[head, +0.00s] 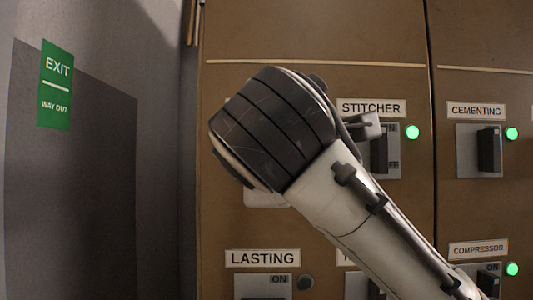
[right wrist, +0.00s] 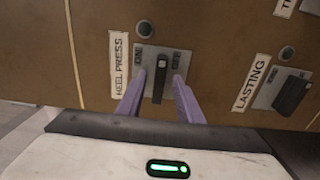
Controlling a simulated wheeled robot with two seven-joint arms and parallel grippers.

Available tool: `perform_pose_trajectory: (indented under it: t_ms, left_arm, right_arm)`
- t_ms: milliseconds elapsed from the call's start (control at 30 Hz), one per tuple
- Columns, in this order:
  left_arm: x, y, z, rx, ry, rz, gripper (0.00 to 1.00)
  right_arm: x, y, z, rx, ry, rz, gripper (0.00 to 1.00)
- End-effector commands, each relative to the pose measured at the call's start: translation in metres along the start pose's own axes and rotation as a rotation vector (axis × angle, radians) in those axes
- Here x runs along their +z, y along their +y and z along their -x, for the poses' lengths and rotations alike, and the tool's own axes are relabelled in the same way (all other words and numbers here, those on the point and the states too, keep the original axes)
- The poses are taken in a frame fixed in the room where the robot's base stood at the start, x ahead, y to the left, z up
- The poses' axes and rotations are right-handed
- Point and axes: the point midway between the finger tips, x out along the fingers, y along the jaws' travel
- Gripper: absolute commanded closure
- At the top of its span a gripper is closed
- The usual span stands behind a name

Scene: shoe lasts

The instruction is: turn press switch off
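The heel press switch (right wrist: 160,75) shows in the right wrist view as a black lever on a grey plate, with ON printed at its left and OFF at its right. The label HEEL PRESS (right wrist: 119,65) is at the left. The round lamp (right wrist: 144,28) beside it is dark. My right gripper (right wrist: 160,78) is open, its purple fingers on either side of the lever with gaps visible; I cannot tell whether either touches. In the head view, my arm covers the heel press area and its gripper is hidden. My left gripper is in neither view.
The lasting switch (right wrist: 291,92) sits close at the right, its lamp (right wrist: 286,53) dark. In the head view, the stitcher switch (head: 379,155), cementing switch (head: 489,150) and compressor switch (head: 488,283) have green-lit lamps. A grey wall with an EXIT sign (head: 56,85) stands at the left.

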Motion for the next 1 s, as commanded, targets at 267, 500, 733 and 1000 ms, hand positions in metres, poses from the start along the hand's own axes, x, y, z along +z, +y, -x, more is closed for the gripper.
perform_pose_trajectory:
  t_ms: [267,500,733,1000]
  left_arm:
    - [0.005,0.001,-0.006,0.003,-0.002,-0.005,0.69]
    - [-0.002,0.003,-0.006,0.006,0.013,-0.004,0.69]
    - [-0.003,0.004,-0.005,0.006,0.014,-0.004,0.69]
    - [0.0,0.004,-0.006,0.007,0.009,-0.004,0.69]
  right_arm:
    - [-0.001,-0.001,0.055,0.003,0.003,-0.001,0.67]
    - [-0.001,0.0,0.074,0.0,0.002,-0.001,0.67]
    - [0.0,0.0,0.075,-0.001,0.001,-0.001,0.67]
    - [0.0,0.0,0.074,-0.001,0.0,-0.001,0.67]
